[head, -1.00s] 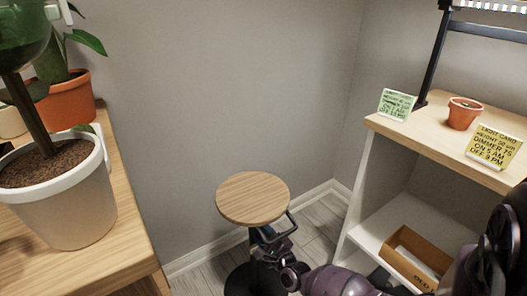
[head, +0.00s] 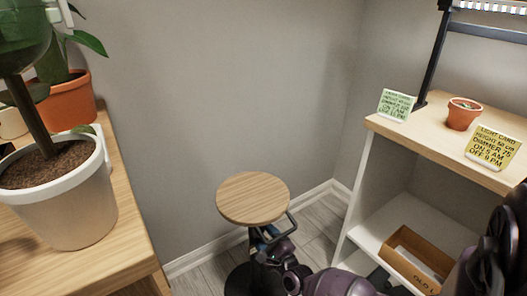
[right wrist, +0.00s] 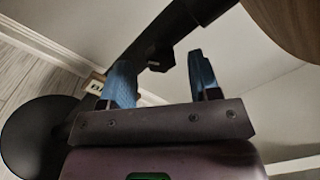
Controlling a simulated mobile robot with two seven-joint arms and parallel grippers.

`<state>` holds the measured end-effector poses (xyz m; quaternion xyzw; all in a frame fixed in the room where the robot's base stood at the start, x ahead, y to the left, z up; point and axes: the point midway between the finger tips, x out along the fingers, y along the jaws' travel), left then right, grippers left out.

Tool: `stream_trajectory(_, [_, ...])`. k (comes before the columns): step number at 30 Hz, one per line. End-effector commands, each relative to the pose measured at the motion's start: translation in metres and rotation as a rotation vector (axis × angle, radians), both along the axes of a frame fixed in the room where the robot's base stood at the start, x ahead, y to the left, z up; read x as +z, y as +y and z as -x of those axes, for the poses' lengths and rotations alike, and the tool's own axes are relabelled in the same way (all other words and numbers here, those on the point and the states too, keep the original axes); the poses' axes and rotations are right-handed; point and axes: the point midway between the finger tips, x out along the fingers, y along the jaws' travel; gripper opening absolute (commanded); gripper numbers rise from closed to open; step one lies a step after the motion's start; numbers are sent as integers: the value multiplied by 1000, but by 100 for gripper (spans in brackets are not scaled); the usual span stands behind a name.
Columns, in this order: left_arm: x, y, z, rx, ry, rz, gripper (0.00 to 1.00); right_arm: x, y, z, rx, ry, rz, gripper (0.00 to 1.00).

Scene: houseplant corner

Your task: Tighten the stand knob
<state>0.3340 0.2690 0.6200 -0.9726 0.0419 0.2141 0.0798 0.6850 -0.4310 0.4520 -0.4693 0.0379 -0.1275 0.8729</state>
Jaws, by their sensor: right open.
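The stand has a round wooden top (head: 253,198) above a black post and a dark round base (right wrist: 38,138). In the right wrist view the black post (right wrist: 178,22) runs diagonally, with the underside of the wooden top (right wrist: 290,22) at upper right. A small dark part on the post, which looks like the knob (right wrist: 160,60), shows between my fingertips; I cannot tell if they touch it. My right gripper (right wrist: 158,68) is open, its two blue fingers apart. In the head view it is below the top, partly hidden. My left gripper is not in view.
A wooden table with potted plants (head: 65,205) stands at left. A shelf unit (head: 440,139) at right holds two cards, a small terracotta pot (head: 463,113) and a cardboard box (head: 418,255) lower down.

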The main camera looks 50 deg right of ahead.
Motion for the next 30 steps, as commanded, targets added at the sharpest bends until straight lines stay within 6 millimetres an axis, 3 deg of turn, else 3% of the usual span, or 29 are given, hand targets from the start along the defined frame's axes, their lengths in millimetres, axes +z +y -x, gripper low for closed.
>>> stream_trajectory(15, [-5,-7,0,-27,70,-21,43,-2,22,81,0,-3,-2,57])
stream_trajectory(21, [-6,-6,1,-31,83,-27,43,-4,25,91,1,-2,-1,57])
stream_trajectory(30, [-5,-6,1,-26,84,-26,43,-4,26,92,0,-2,-2,57])
